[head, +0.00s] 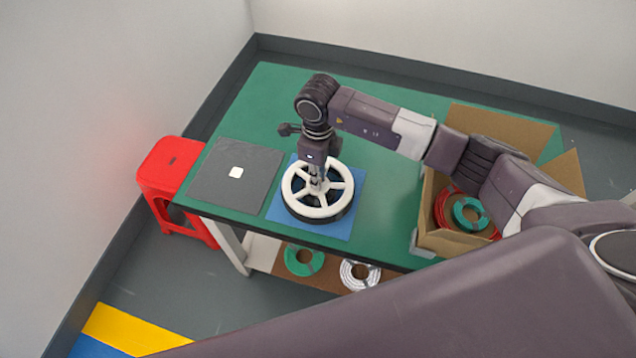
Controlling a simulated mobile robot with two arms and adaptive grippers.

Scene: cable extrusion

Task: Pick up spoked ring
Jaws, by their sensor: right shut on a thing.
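The white spoked ring (331,207) sits on a dark round base, over a blue mat (352,221) on the green table. My right gripper (319,187) points down at the middle of the ring and is shut on it near the hub. The fingertips and the exact place of the grip are small and partly hidden by the gripper. I cannot tell whether the ring is lifted off the base. My left gripper is not in view.
An open cardboard box (445,240) with red and green coils stands right. A red stool (172,160) is at left. Coils lie on the lower shelf (325,275). The table's back left is clear.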

